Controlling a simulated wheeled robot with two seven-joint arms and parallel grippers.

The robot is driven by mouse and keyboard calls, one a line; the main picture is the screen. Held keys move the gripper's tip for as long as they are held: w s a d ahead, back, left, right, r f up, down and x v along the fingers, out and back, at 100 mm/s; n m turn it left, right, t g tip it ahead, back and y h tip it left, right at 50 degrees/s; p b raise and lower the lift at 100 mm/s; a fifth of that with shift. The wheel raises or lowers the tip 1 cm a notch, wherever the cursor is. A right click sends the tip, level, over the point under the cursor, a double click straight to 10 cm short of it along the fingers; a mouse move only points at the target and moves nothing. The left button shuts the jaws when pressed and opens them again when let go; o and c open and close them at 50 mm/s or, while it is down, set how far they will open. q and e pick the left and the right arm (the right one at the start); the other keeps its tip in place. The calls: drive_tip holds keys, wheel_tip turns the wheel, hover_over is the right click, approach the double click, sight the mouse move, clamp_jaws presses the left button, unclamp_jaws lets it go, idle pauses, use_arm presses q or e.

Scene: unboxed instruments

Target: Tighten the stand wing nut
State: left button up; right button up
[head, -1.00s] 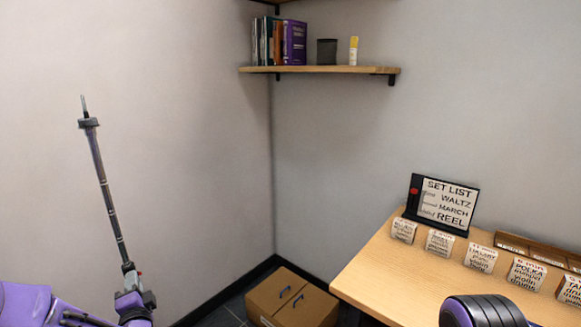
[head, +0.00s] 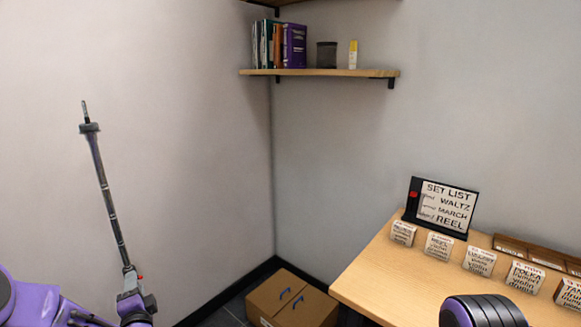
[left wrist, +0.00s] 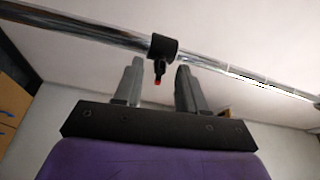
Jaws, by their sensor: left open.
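The stand is a thin grey pole (head: 106,195) leaning slightly in front of the left wall. Its lower end is hidden behind my left gripper (head: 133,284). In the left wrist view the chrome pole (left wrist: 90,31) crosses the top, with a black collar (left wrist: 163,47) on it. The wing nut (left wrist: 158,72), dark with a red tip, hangs from this collar. My left gripper (left wrist: 158,68) is open, with one finger on each side of the wing nut. Gaps show between the nut and both fingers. My right gripper is not in view.
A wooden table (head: 385,277) stands at right with a set list board (head: 443,207) and several labelled cards. A cardboard box (head: 291,299) sits on the floor in the corner. A wall shelf (head: 320,72) holds books. Open space lies between stand and table.

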use_arm(q)
drive_tip(key=p+v, duration=0.1)
drive_tip(key=v, duration=0.5)
drive_tip(key=shift+p, duration=0.4)
